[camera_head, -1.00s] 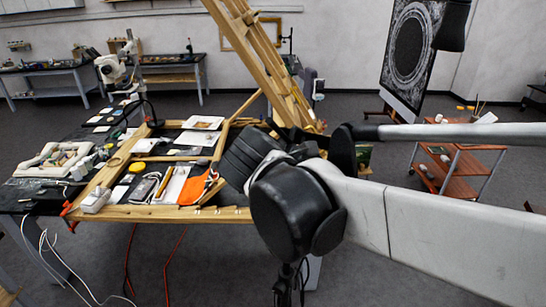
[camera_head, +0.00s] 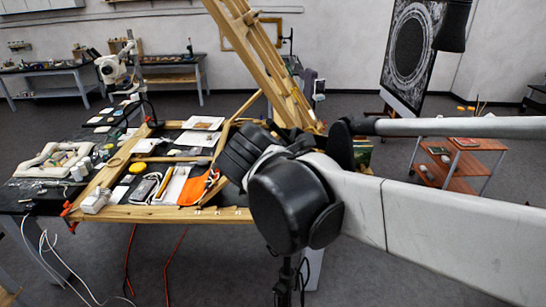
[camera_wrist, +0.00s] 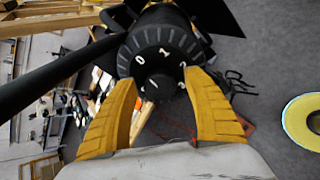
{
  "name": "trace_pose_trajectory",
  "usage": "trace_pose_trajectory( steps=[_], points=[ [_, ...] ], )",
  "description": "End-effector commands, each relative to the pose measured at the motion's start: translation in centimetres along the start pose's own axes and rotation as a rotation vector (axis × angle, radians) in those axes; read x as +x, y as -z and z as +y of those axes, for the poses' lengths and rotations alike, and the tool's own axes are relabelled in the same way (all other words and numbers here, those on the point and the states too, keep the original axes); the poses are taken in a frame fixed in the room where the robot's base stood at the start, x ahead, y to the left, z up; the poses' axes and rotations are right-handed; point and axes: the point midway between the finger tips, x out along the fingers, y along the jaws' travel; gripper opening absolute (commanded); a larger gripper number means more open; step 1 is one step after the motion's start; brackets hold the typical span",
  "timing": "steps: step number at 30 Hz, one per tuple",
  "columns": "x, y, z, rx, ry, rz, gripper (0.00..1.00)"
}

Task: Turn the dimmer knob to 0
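The dimmer knob (camera_wrist: 160,86) is a small black round knob in the middle of the wrist view. A larger black dial (camera_wrist: 160,48) with white numbers, 0, 1 and 2 among them, sits just behind it. My gripper (camera_wrist: 160,77) has two yellow fingers, one on each side of the knob. The fingers are spread, and a gap shows between each finger and the small knob. Their tips overlap the lower edge of the dial in the picture; I cannot tell if they touch it. I cannot make out my gripper or the knob in the head view.
A black bar (camera_wrist: 62,75) runs in from the left in the wrist view. In the head view, a cluttered workbench (camera_head: 236,214), a wooden easel (camera_head: 262,55) and an orange trolley (camera_head: 467,177) stand around my arm.

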Motion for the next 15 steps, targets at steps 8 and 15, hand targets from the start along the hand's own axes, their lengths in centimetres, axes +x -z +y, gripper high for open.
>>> trace_pose_trajectory(
  steps=[8,15],
  points=[
    [-0.2,0.0,0.0,0.0,0.0,0.0,0.58],
    [-3.8,0.1,0.0,-0.003,-0.002,0.001,0.58]
  ],
)
